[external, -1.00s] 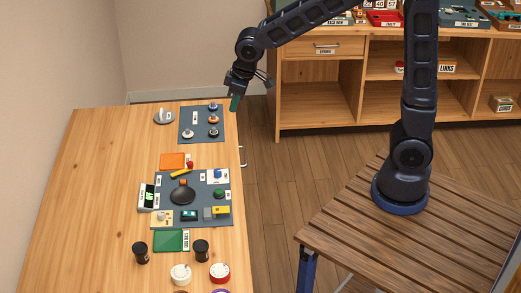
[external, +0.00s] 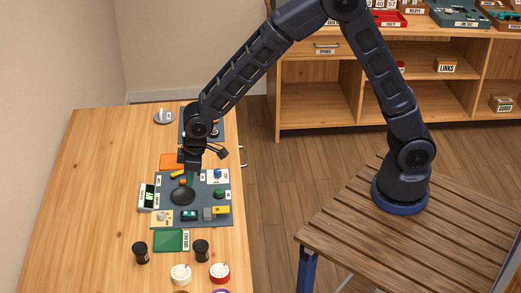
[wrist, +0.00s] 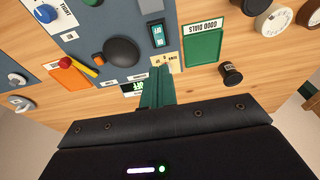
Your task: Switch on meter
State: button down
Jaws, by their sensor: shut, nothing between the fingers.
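A white meter (external: 147,197) with a lit green display stands at the left edge of the dark board. Its display (wrist: 137,87) is partly hidden by my fingers in the wrist view, and I cannot read it surely. A teal rocker switch (external: 189,215) sits at the board's front part; it also shows in the wrist view (wrist: 157,36), with lettering too small to read surely. My gripper (external: 185,181) is over the back part of the board, pointing down, shut and empty. Its green fingers (wrist: 157,84) are together in the wrist view. Whether they touch anything is unclear.
A black dome (external: 183,195), a blue knob (external: 218,174) and a yellow block (external: 221,210) are on the board. An orange tray (external: 170,161) lies behind it. A green tray (external: 168,240) and black jars (external: 140,253) are in front. The table's left side is clear.

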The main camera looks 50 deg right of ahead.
aim_at(185, 213)
jog(key=f, duration=0.4)
jog(key=w+a+f, duration=0.1)
jog(key=f, duration=0.6)
jog(key=shift+w+a+f, duration=0.3)
jog(key=shift+f, duration=0.1)
